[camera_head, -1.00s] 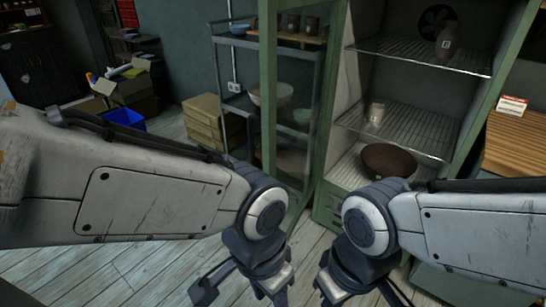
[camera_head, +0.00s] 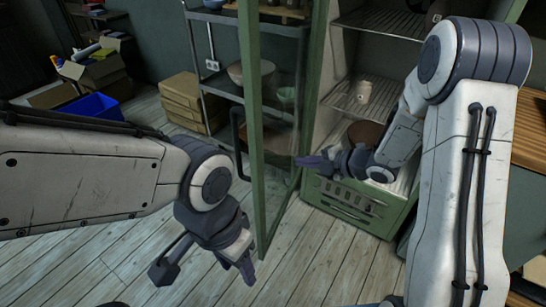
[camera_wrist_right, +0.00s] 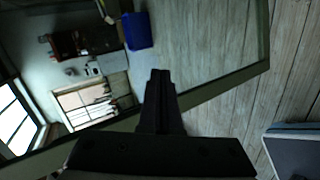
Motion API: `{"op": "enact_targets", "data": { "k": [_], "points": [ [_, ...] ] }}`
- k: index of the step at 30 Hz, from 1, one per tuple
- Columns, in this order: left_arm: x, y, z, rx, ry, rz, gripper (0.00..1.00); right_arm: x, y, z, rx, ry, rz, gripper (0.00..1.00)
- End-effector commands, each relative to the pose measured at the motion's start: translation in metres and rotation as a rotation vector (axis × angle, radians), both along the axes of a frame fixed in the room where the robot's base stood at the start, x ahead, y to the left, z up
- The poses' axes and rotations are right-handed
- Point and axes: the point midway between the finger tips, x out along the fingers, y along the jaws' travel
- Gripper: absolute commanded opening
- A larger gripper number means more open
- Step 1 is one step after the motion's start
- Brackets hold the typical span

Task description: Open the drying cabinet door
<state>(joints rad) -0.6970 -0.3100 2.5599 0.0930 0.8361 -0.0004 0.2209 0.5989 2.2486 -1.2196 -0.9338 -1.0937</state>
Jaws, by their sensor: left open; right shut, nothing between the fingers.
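The drying cabinet (camera_head: 358,212) stands at the centre right in the head view, with its wire shelves exposed. Its glass door (camera_head: 250,70), framed in green, stands open, swung out to the left of the shelves. A dark handle (camera_head: 238,145) is on the door's left, outer side. My right gripper (camera_head: 302,161) is shut and empty, in front of the cabinet opening on the door's inner side. In the right wrist view its closed fingers (camera_wrist_right: 160,92) point toward the door's glass and green frame (camera_wrist_right: 232,83); contact cannot be told. My left gripper (camera_head: 205,273) is open and empty, left of the door.
A brown bowl (camera_head: 365,133) and a small pale cup (camera_head: 363,92) are inside the cabinet. A grey rack (camera_head: 200,75) with bowls stands behind the door. A blue bin (camera_head: 92,107) and cardboard boxes are at the left. The wooden floor in front is clear.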

Motion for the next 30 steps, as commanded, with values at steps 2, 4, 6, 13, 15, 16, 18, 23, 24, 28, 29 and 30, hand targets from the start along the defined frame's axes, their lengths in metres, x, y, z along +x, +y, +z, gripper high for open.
{"op": "enact_targets", "data": {
  "k": [2, 4, 6, 13, 15, 16, 18, 23, 24, 28, 29, 30],
  "points": [
    [0.0, 0.0, 0.004, 0.0, 0.0, 0.0, 0.5, -0.014, -0.014, -0.005, 0.077, -0.1, 0.125, 0.0],
    [0.0, 0.0, 0.005, 0.0, 0.0, 0.0, 0.5, -0.03, -0.022, -0.002, 0.149, -0.192, 0.217, 0.0],
    [0.0, 0.0, 0.006, 0.0, 0.0, 0.0, 0.5, -0.045, -0.029, 0.003, 0.218, -0.273, 0.279, 0.0],
    [0.0, 0.0, 0.008, 0.0, 0.0, 0.0, 0.5, -0.072, -0.041, 0.015, 0.338, -0.41, 0.359, 0.0],
    [0.0, 0.0, 0.009, 0.0, 0.0, 0.0, 0.5, -0.071, -0.036, 0.016, 0.345, -0.416, 0.364, 0.0],
    [0.0, 0.0, 0.01, 0.0, 0.0, 0.0, 0.5, -0.07, -0.032, 0.017, 0.346, -0.416, 0.366, 0.0],
    [0.0, 0.0, 0.011, 0.0, 0.0, 0.0, 0.5, -0.066, -0.022, 0.017, 0.346, -0.414, 0.367, 0.0],
    [0.0, 0.0, 0.016, 0.0, 0.0, 0.0, 0.5, -0.052, 0.01, 0.017, 0.345, -0.413, 0.369, 0.0],
    [0.0, 0.0, 0.018, 0.0, 0.0, 0.0, 0.5, -0.049, 0.018, 0.017, 0.344, -0.413, 0.368, 0.0],
    [0.0, 0.0, 0.022, 0.0, 0.0, 0.0, 0.5, -0.037, 0.043, 0.017, 0.344, -0.413, 0.368, 0.0],
    [0.0, 0.0, 0.022, 0.0, 0.0, 0.0, 0.5, -0.035, 0.049, 0.017, 0.343, -0.413, 0.367, 0.0],
    [0.0, 0.0, 0.023, 0.0, 0.0, 0.0, 0.5, -0.032, 0.055, 0.017, 0.343, -0.412, 0.366, 0.0]
  ]
}}
